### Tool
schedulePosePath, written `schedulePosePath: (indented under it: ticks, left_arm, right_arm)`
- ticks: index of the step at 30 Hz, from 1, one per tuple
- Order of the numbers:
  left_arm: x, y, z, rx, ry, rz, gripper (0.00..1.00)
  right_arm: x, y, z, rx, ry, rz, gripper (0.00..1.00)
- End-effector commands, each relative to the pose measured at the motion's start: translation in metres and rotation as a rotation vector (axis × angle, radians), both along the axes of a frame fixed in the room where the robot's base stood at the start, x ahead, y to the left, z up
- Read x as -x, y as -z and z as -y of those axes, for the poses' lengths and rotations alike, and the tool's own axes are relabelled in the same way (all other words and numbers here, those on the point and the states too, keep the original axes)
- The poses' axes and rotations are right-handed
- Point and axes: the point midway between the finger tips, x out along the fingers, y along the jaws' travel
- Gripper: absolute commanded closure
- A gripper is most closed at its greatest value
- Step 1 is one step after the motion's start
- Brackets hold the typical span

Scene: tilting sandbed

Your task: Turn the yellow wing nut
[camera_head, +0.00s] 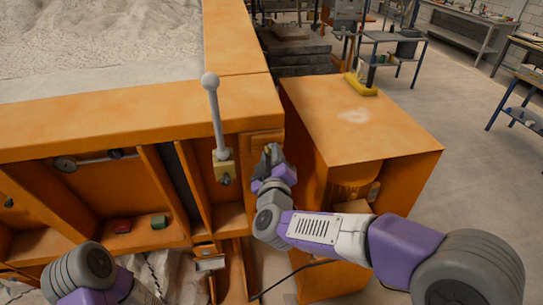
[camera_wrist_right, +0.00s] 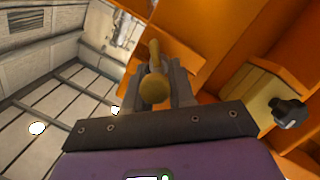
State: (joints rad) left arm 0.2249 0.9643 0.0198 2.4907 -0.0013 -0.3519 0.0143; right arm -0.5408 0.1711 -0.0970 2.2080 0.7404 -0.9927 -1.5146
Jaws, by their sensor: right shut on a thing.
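The yellow wing nut (camera_wrist_right: 155,88) shows in the right wrist view as a rounded yellow piece with a narrower part reaching up behind it. My right gripper (camera_wrist_right: 157,72) is shut on it, with a grey finger on each side. In the head view my right gripper (camera_head: 270,160) is at the front of the orange sandbed frame (camera_head: 150,112), just right of the lever's yellow block. The wing nut is hidden there behind the gripper. My left arm enters at the bottom left, and its gripper is not in view.
A dark knob (camera_wrist_right: 288,110) sits beside the gripper in the wrist view. An orange cabinet (camera_head: 365,125) stands right. Sand (camera_head: 100,40) fills the bed.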

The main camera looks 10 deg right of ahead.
Motion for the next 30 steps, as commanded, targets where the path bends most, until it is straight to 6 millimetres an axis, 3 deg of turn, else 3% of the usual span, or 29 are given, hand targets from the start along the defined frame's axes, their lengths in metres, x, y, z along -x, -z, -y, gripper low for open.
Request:
schedulePosePath:
  ticks: [17, 30]
  left_arm:
    - [0.000, 0.015, 0.000, 0.000, 0.000, 0.000, 0.57]
    - [0.000, 0.052, 0.000, 0.000, 0.000, 0.000, 0.57]
  right_arm:
    - [0.001, 0.000, 0.006, -0.493, -0.086, 0.002, 1.00]
    - [0.001, 0.002, 0.010, -0.905, -0.159, 0.002, 1.00]
